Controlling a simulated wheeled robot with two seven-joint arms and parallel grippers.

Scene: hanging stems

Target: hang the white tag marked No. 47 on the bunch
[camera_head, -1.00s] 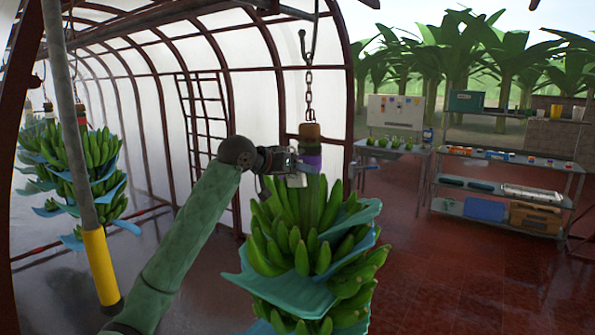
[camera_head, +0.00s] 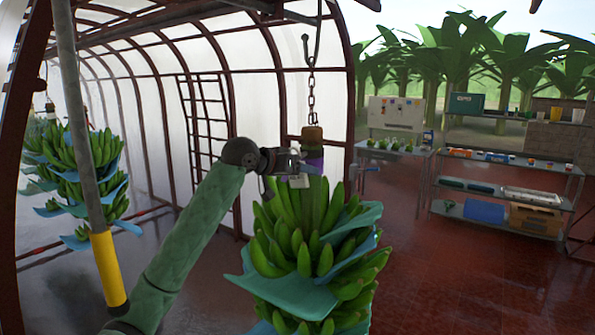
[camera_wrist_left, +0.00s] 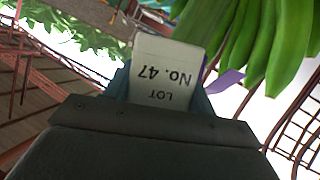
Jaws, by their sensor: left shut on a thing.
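The white tag (camera_wrist_left: 165,70) fills the middle of the left wrist view, its print "LOT No. 47" upside down. My left gripper (camera_head: 297,163) is shut on the tag, beside the top of the bunch. In the head view the tag (camera_head: 299,181) is a small pale patch just below the fingers. The green banana bunch (camera_head: 290,236) with blue sheets between its hands hangs from a chain (camera_head: 311,95). Its stem top is brown with a purple band (camera_head: 313,163) close to the gripper. I cannot tell whether the tag touches the stem. My right gripper is not in view.
Other bunches (camera_head: 85,165) hang at the left behind a grey pole with a yellow sleeve (camera_head: 106,262). Shelves (camera_head: 505,185) and a table (camera_head: 395,148) stand at the right back. The red floor (camera_head: 430,270) between is clear.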

